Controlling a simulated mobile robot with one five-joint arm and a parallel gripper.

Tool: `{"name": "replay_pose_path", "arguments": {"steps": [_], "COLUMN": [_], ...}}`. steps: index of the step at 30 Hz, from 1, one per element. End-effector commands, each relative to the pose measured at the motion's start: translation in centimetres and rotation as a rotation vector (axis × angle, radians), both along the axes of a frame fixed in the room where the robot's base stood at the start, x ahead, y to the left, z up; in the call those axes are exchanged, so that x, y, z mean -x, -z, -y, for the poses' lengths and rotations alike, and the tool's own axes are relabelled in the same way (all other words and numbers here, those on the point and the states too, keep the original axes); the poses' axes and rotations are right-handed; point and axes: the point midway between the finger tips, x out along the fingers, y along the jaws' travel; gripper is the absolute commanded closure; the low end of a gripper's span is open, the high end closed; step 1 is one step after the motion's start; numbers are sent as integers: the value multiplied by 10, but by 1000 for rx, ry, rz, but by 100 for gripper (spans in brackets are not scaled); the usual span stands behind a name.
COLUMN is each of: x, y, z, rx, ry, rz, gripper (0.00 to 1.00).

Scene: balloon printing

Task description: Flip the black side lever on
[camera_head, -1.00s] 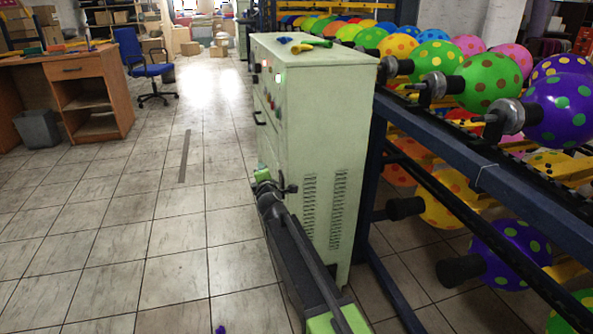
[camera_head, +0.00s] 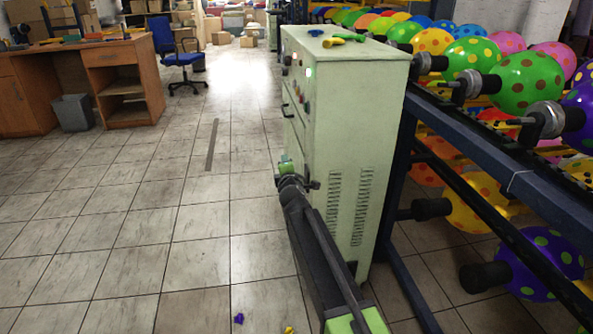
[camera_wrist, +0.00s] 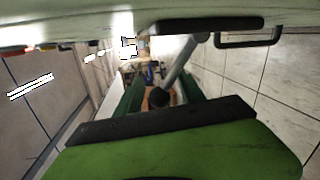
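The pale green cabinet (camera_head: 340,140) stands at the middle of the head view. My gripper (camera_head: 285,165) is low beside its left side, seen from behind. In the wrist view, a lever with a grey rod and black knob (camera_wrist: 160,97) juts from a black mount (camera_wrist: 200,25) on the cabinet side. My gripper's green fingers (camera_wrist: 155,92) are apart, with the knob in the gap between them. I cannot tell whether a finger touches it. In the head view the lever is not clearly visible; my arm and gripper cover that area.
A black handle (camera_wrist: 250,38) is also on the cabinet side. Dark blue rails (camera_head: 470,145) with printed balloons stand to the right. A desk (camera_head: 115,80), blue chair (camera_head: 180,58) and grey bin (camera_head: 73,112) are at left.

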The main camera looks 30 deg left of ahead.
Motion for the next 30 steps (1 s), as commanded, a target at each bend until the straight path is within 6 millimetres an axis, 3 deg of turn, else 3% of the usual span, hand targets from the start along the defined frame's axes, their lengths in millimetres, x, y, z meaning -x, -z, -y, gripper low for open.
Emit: {"name": "replay_pose_path", "arguments": {"steps": [6, 10, 24, 30], "x": [0, 13, 110, 131], "y": [0, -4, -28, -32], "z": [2, 12, 89, 105], "rx": [-1, -1, -1, 0], "ry": [1, 1, 1, 2], "rz": [-2, -2, 0, -1], "gripper": [54, 54, 54, 54]}}
